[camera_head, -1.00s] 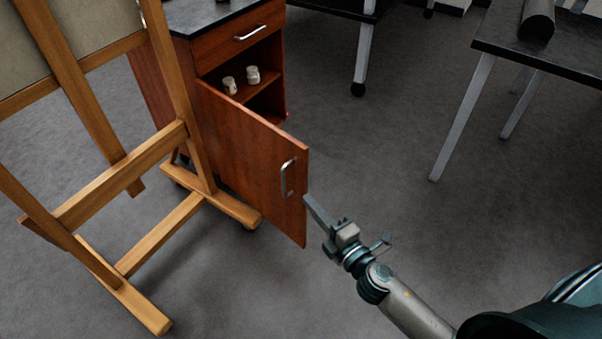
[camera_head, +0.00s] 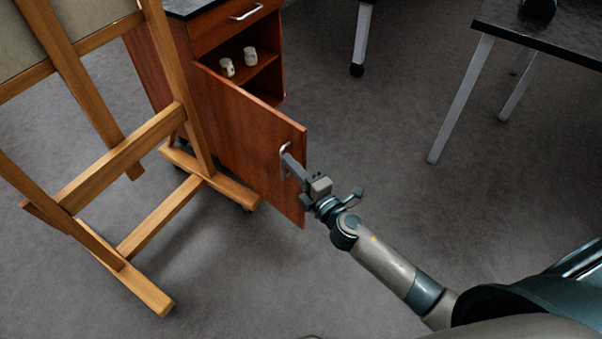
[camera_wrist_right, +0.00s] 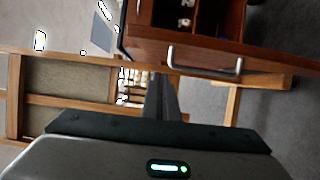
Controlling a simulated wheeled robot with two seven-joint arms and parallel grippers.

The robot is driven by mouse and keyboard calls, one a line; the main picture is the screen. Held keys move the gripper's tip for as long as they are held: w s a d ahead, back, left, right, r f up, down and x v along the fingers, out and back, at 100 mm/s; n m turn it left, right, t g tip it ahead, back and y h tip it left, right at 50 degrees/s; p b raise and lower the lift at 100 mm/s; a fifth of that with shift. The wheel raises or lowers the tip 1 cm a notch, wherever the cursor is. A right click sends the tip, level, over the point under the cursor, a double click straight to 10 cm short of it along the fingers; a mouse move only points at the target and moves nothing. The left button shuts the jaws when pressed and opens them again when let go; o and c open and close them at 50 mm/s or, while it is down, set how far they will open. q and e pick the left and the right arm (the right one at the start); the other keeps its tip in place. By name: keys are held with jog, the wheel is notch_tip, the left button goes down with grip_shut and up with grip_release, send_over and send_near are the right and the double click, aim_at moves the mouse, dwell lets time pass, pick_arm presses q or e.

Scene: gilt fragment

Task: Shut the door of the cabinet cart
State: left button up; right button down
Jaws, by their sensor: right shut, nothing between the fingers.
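The cabinet cart (camera_head: 185,45) is reddish-brown wood with a dark top. Its door (camera_head: 240,125) stands wide open, swung out toward me, with a silver bar handle (camera_head: 284,160) on the face seen here. In the head view my right gripper (camera_head: 287,158) is shut and empty, its fingertips at the handle and in front of the door's face near its free edge. In the right wrist view the shut fingers (camera_wrist_right: 161,85) point up just left of and below the handle (camera_wrist_right: 205,68); I cannot tell whether they touch it. My left gripper is not in view.
A wooden easel (camera_head: 120,160) stands close to the door's left side, its foot near the cart. Small white jars (camera_head: 227,67) stand on the cart's shelf. A dark-topped table (camera_head: 545,40) is at the right. The floor between door and table is clear.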

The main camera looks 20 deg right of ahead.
aim_at(300, 153)
jog(key=shift+w+d, duration=1.45)
jog(key=shift+d, duration=0.2)
jog(key=shift+d, duration=0.1)
